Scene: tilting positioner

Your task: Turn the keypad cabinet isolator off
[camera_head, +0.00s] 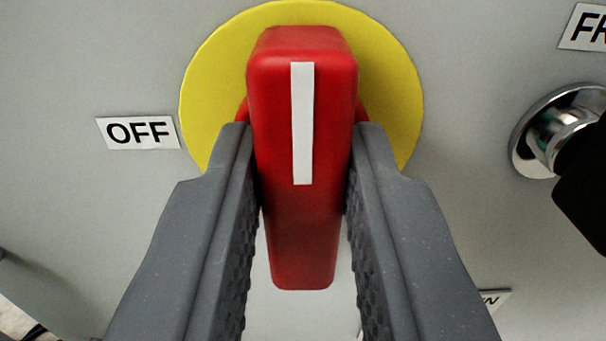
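The isolator has a red handle (303,230) with a white stripe down its face, mounted on a round yellow plate (210,90). The handle stands upright in the view, with its stripe running vertically. A white label reading OFF (138,132) is to the left of the yellow plate. My gripper (303,135) has one grey finger on each side of the handle. Both fingers lie against its sides near the fingertips, with no clear gap there. Lower down, small gaps show beside the handle's narrower end. The fingers hide part of the yellow plate.
A chrome fitting with a black knob or lever (555,130) sticks out of the grey panel (90,60) at the right, apart from my right finger. A cut-off label (585,28) is at the top right. Another label (494,299) is partly hidden behind my right finger.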

